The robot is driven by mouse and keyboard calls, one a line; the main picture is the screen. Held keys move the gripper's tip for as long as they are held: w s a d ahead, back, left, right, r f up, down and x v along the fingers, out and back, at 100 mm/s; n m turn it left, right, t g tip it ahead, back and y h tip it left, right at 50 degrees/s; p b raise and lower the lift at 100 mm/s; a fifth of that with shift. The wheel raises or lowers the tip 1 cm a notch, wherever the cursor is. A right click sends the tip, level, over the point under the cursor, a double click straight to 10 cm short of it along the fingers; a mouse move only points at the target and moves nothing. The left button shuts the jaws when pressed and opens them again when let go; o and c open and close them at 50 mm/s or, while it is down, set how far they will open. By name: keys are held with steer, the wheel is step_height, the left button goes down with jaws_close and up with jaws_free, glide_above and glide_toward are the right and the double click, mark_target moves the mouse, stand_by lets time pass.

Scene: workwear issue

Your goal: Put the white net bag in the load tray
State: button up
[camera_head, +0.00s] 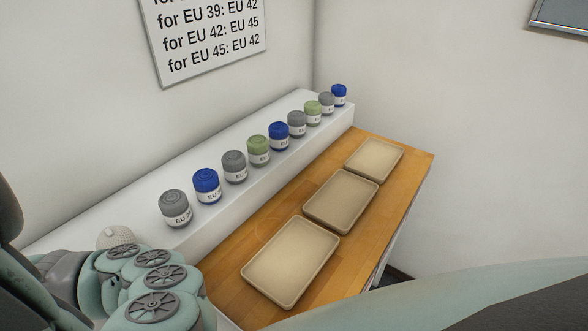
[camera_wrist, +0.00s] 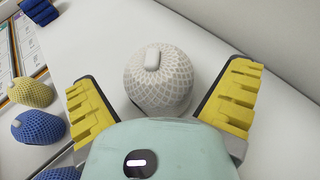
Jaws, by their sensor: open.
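The white net bag (camera_wrist: 158,80), round with a mesh pattern and a pale tab on top, sits on a white surface in the wrist view. My gripper (camera_wrist: 165,95) is open, with one yellow-padded finger on each side of the bag. I cannot tell whether either finger touches it. In the head view, part of the white bag (camera_head: 117,236) shows at the left end of the white ledge, behind my arm, and my fingers are hidden there. I cannot tell which of the beige trays (camera_head: 290,262) is the load tray.
Several blue, grey and green labelled rolls (camera_head: 233,166) stand in a row on the white ledge (camera_head: 180,243). Three empty-looking beige trays lie on the wooden table. In the wrist view, a yellow net bag (camera_wrist: 32,92) and blue net bags (camera_wrist: 38,127) lie at left.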

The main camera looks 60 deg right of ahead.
steer(key=shift+x, duration=1.2)
steer(key=c, duration=1.4)
steer(key=shift+r, duration=0.1)
